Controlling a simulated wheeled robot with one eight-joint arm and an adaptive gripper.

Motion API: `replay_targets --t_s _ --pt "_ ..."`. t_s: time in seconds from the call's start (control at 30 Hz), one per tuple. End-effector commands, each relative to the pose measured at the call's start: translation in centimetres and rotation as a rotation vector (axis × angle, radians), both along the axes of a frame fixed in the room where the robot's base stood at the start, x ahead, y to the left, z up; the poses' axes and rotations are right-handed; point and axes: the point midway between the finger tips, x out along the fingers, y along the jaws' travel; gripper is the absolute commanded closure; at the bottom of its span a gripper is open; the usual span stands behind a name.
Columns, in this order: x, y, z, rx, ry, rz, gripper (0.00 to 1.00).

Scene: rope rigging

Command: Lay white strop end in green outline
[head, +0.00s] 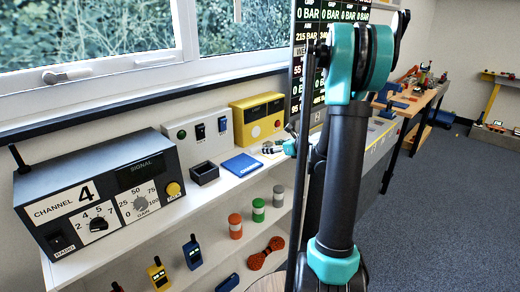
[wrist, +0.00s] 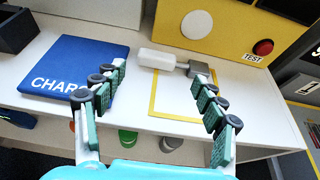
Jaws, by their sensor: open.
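My gripper (wrist: 160,78) is open in the wrist view, with a teal-padded finger on each side and nothing between them. It reaches over the white shelf top, and in the head view (head: 275,149) it is small and partly hidden by my arm. I see no strop that I can make out and no green outline. A yellow outline (wrist: 153,104) lies on the shelf, partly hidden by the right finger. A white block (wrist: 157,59) with a grey block (wrist: 200,68) at its right end lies across the outline's far edge, beyond the fingertips.
A blue CHARGE mat (wrist: 70,62) lies left of my gripper. A yellow box with a red TEST button (wrist: 263,47) stands behind. A black open box (head: 204,173) and the radio unit (head: 105,190) stand further left. Bare shelf lies in front of the mat.

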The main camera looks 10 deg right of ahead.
Motion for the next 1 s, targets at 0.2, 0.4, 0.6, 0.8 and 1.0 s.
replay_targets --t_s 0.2,0.4,0.6,0.8,1.0 --pt "2.4 1.8 -1.2 0.0 0.0 0.003 0.29" --pt "3.0 2.3 -1.6 -0.001 -0.001 0.0 0.29" --pt "4.4 3.6 -2.5 -0.001 0.0 0.004 0.29" --pt "6.3 5.1 -3.5 0.0 0.0 0.002 0.29" --pt "6.5 5.2 -3.6 -0.001 -0.001 0.0 0.29"
